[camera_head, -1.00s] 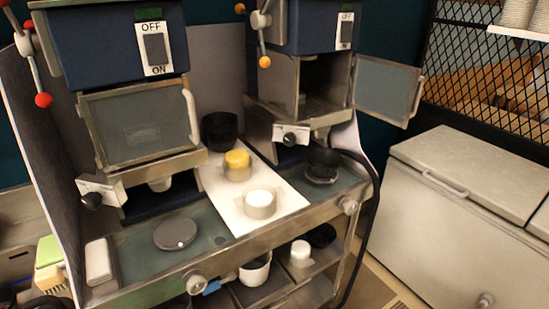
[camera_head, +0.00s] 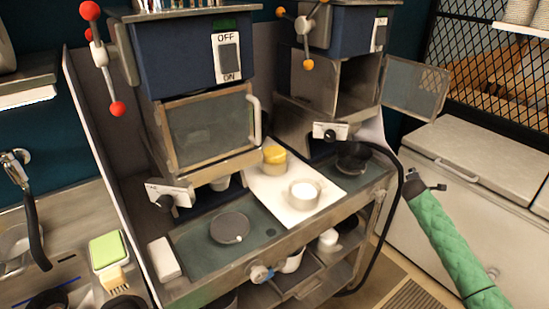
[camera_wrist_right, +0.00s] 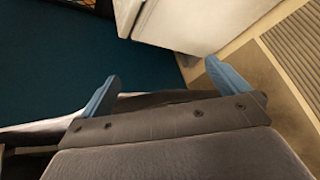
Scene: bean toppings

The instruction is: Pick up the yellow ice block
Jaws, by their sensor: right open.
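The yellow ice block (camera_head: 274,154) sits in a small round holder on a white board (camera_head: 268,187), between the two machines. A white block (camera_head: 305,190) sits in a similar round holder nearer the board's front edge. My right arm, in a green sleeve, comes in at the lower right of the head view. Its dark end is well to the right of the yellow block and apart from it. In the right wrist view my right gripper (camera_wrist_right: 163,84) has its blue fingers spread wide with nothing between them. My left gripper is not in view.
Two blue machines flank the board, the left with a closed glass door (camera_head: 210,128), the right with an open door (camera_head: 415,86). A black pan (camera_head: 354,155) stands right of the board. A black hose runs down the counter's right side. A steel chest (camera_head: 470,170) stands at right.

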